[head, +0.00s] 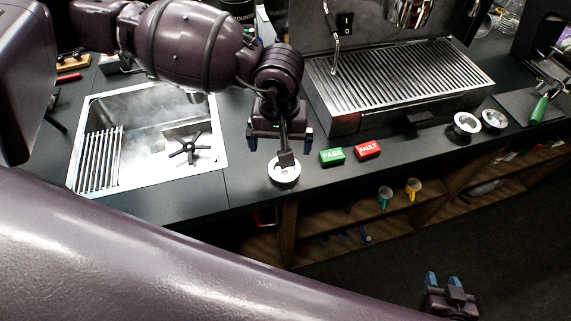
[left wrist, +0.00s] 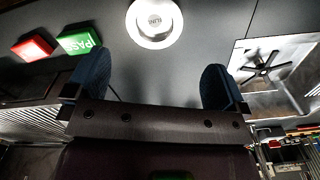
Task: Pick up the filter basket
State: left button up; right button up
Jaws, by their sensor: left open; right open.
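Two small round metal cups, a left one (head: 466,123) and a right one (head: 494,119), stand side by side on the counter right of the brewer in the head view; they look like filter baskets. A round white-rimmed piece (head: 284,180) sits at the counter's front edge, partly hidden by my left arm's hardware. The left wrist view shows this white piece (left wrist: 154,38) with small lettering in its middle. My left gripper (head: 280,143) is open and empty above and just behind it; its blue fingers (left wrist: 155,75) are spread. My right gripper (head: 443,279) is open and empty, low over the floor.
A sink (head: 150,165) is at left. A green-handled tool (head: 539,109) is at right. Mugs stand on the shelf below.

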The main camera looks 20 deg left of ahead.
aim_at(284, 171)
pick_arm(q)
notch_tip(284, 171, down, 2)
jog(key=shift+f, duration=0.3)
jog(key=shift+d+f, duration=0.2)
jog(key=shift+f, duration=0.3)
jog(key=f+p, duration=0.1)
jog(key=f, duration=0.2)
jog(key=shift+d+f, duration=0.15)
jog(key=shift+d, duration=0.05)
jog(key=shift+f, duration=0.45)
pick_arm(e)
jog(key=shift+w+r, duration=0.4)
jog(key=shift+r, duration=0.45)
pick_arm(q)
jog(key=shift+c, duration=0.8)
jog(key=c, duration=0.7)
pick_arm(e)
jog(key=shift+s+d+f, duration=0.1)
jog(key=shift+s+f, duration=0.4)
jog(key=shift+s, duration=0.05)
